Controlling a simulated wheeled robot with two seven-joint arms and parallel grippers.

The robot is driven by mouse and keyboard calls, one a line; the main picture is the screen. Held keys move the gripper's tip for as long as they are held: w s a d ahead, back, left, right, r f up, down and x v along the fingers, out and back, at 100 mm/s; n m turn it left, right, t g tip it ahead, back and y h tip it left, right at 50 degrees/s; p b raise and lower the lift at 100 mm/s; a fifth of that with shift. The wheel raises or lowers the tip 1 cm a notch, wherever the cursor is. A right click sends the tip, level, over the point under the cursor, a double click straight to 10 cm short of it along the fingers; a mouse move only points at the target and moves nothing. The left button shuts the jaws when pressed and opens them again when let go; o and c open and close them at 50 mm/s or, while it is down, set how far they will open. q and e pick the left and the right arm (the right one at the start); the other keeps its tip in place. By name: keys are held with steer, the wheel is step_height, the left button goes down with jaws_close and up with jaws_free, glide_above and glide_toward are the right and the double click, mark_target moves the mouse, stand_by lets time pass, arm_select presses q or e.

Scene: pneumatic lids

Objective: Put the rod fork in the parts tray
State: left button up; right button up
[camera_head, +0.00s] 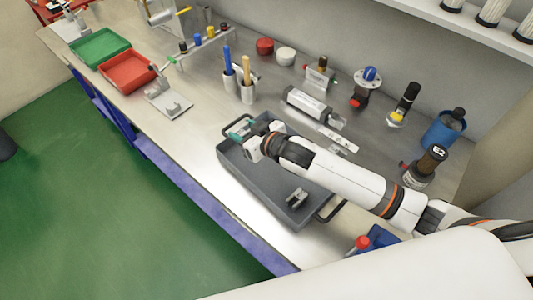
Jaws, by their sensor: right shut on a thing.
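The dark grey parts tray (232,172) lies on the bench with a black handle at each short end. A small grey notched metal part (297,197) lies inside it near the right end; it looks like a fork, but I cannot tell for sure. My right gripper (245,138) is over the tray's far-left end, close to the handle there. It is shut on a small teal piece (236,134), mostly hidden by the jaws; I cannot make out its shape. My left gripper is not in view.
A red tray (127,71) and a green tray (99,47) stand at the far left. The blue front edge of the bench runs close to the tray.

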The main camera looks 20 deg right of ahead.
steer(key=f, duration=0.2)
steer(key=s+f, duration=0.1)
steer(key=shift+a+f, duration=0.2)
steer(key=shift+f, duration=0.15)
steer(key=shift+f+p, duration=0.3)
steer(key=shift+f, duration=0.1)
steer(key=f, duration=0.3)
steer(key=shift+w+f, duration=0.2)
steer(key=shift+f, duration=0.45)
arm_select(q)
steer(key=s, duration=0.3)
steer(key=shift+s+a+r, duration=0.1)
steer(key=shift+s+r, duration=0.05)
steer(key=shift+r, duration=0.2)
arm_select(e)
steer(key=o, duration=1)
steer(key=shift+r, duration=0.1)
steer(key=b+v, duration=0.1)
steer(key=v, duration=0.6)
steer(key=shift+d, duration=0.1)
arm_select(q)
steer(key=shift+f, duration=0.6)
arm_select(e)
steer(key=shift+s+d+r, duration=0.1)
steer(key=shift+s+r, duration=0.1)
steer(key=shift+s, duration=0.05)
